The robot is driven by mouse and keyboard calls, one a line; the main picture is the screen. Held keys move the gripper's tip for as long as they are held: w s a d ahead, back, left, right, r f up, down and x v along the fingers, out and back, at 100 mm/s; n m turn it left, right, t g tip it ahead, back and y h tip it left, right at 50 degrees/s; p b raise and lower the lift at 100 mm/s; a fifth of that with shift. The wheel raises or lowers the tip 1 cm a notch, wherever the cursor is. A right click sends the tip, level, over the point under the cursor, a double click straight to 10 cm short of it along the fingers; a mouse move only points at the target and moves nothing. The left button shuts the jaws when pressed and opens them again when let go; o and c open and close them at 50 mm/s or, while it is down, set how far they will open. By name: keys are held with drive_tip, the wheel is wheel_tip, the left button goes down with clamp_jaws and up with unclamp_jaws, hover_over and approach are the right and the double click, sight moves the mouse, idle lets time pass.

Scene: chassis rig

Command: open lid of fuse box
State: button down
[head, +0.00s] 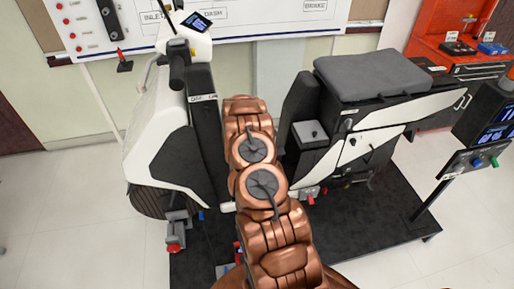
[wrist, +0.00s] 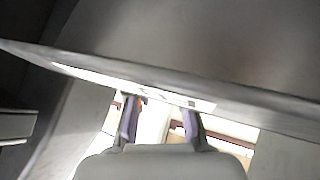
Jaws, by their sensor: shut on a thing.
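My gripper (wrist: 160,105) shows in the wrist view, with its two fingers reaching up to the edge of a broad grey panel (wrist: 210,45). The fingers stand apart, and their tips meet the panel's edge, so the gripper looks shut on it. The panel fills the upper part of the view and may be the lid of the fuse box, but I cannot tell for sure. In the head view my copper arm hides the gripper and whatever it holds. A small grey-topped box (head: 309,133) sits right of my arm; I cannot tell whether it is the fuse box.
The white and black rig body with a handlebar (head: 190,50) stands left of my arm. A grey seat pad (head: 372,74) tops the right part. The rig stands on a black platform (head: 385,230). A control stand (head: 470,163) is at right. Pale floor is free at left.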

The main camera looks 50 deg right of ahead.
drive_tip(key=shift+w+f, duration=0.1)
drive_tip(key=shift+w, duration=0.1)
drive_tip(key=shift+s+a+f, duration=0.1)
drive_tip(key=shift+f, duration=0.1)
drive_tip(key=c, duration=1)
unclamp_jaws()
drive_tip(key=shift+r, duration=0.1)
drive_tip(key=shift+r, duration=0.15)
drive_tip(key=shift+v, duration=5.75)
drive_tip(key=shift+c, duration=0.3)
